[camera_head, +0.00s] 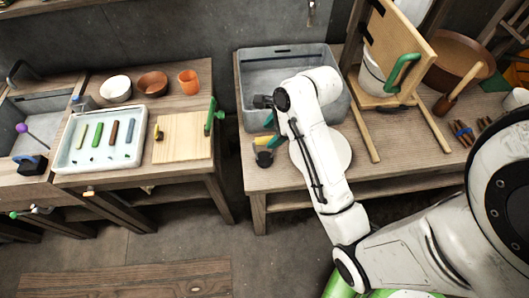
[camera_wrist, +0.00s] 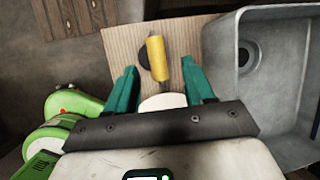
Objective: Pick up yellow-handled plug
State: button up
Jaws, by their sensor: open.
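The yellow-handled plug (camera_wrist: 157,60) lies on the wooden bench (camera_wrist: 118,48) in the wrist view, its yellow handle over a dark round base. In the head view the plug (camera_head: 263,158) shows beside the grey basin, with its dark base near the bench's front edge. My gripper (camera_wrist: 160,82) has its two teal fingers spread apart, with nothing held between them. The plug is just beyond the fingertips and roughly between them in the wrist view. In the head view my arm partly hides the gripper.
A grey basin (camera_wrist: 228,55) stands close beside the gripper on the right in the wrist view. A round white disc (camera_head: 333,148) lies near the plug. A wooden frame with a green handle (camera_head: 402,68) stands to the right. Another bench with a tray (camera_head: 68,162) stands left, across a gap.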

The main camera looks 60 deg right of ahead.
aim_at(267, 139)
jog(key=shift+p+x, duration=0.35)
jog(key=shift+x, duration=2.95)
jog(key=shift+s+a, duration=0.1)
jog(key=shift+a, duration=0.05)
jog(key=shift+c, duration=0.4)
grip_shut()
